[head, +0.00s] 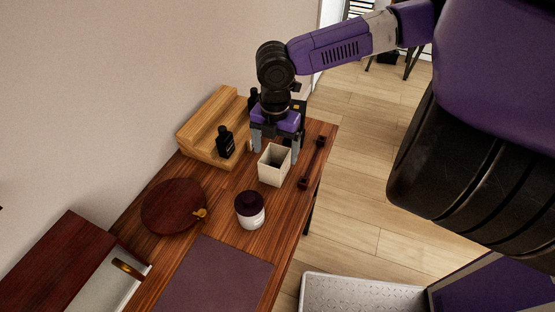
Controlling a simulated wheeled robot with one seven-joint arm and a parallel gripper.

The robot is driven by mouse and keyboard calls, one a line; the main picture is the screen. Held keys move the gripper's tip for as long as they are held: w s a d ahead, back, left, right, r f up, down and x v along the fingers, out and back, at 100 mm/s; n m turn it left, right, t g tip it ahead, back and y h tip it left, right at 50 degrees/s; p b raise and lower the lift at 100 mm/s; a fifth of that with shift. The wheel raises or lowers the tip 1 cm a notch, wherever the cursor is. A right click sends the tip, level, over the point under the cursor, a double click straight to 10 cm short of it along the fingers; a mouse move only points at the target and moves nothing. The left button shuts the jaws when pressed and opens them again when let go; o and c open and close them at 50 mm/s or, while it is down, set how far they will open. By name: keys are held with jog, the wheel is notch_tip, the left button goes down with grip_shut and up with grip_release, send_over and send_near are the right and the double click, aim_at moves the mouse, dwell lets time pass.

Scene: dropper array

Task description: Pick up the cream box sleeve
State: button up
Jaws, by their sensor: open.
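In the picture the fingers overlap the area at and just behind the sleeve's top rim. I cannot tell whether they touch it. Nothing shows held between the fingers.
A black bottle (226,143) stands left of the sleeve by a stepped wooden stand (206,128). A dark-lidded white jar (250,211) is in front. A dark bar (312,163) lies right, near the table edge. A round dark board (172,205) and purple mat (222,277) lie nearer.

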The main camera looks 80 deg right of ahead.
jog(key=shift+w+f+p, duration=0.15)
jog(key=shift+f+p, duration=0.4)
jog(key=shift+f, duration=3.25)
jog(key=c, duration=1.4)
